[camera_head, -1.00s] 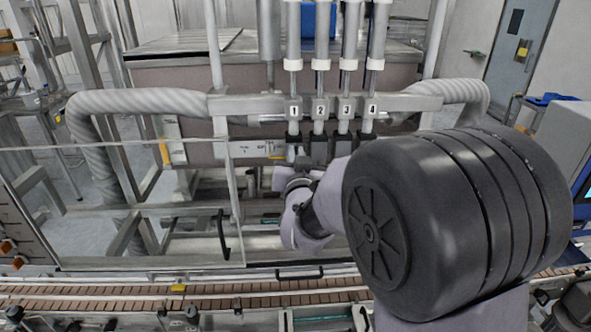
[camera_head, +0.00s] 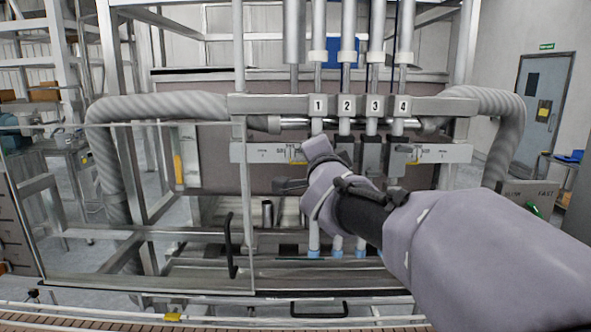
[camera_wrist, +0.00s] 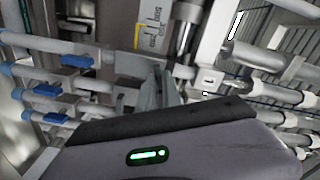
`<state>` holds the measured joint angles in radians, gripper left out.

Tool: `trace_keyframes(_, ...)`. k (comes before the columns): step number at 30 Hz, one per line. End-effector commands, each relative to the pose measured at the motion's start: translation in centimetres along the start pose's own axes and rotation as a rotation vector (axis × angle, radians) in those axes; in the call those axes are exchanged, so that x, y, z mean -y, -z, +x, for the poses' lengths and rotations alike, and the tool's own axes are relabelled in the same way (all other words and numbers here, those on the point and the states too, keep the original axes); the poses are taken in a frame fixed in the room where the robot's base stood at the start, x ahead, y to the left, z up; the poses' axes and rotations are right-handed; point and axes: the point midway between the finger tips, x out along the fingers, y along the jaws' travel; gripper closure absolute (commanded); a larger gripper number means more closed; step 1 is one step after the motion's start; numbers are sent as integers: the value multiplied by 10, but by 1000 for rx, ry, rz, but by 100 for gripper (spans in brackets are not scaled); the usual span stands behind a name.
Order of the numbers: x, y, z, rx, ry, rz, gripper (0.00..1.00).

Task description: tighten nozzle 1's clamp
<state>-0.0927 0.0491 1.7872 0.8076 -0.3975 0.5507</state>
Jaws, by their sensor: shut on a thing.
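Nozzle 1 is the leftmost of several upright tubes, under the plate marked 1 (camera_head: 318,104). Its lower part passes behind my wrist, and its blue tip (camera_head: 313,253) shows below. In the wrist view my gripper (camera_wrist: 163,88) has its grey fingers close together at nozzle 1, beside the number 1 plate (camera_wrist: 208,80). The fingers are shut on what appears to be nozzle 1's clamp, which is mostly hidden behind them and my gripper's body. In the head view my wrist covers the clamp and the fingertips.
Dark clamp blocks of neighbouring nozzles (camera_head: 371,155) stand close to the right of my wrist. A scaled crossbar (camera_head: 268,152) runs behind. A clear guard door with a black handle (camera_head: 229,245) is at left. A conveyor (camera_head: 200,326) crosses the front.

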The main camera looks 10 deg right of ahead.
Motion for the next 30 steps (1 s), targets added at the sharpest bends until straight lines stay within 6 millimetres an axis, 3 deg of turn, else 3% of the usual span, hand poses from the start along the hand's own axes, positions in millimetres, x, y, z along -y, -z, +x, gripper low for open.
trace_keyframes(15,-2,0,0,-2,1,363,100)
trace_keyframes(30,-2,0,0,-1,0,459,100)
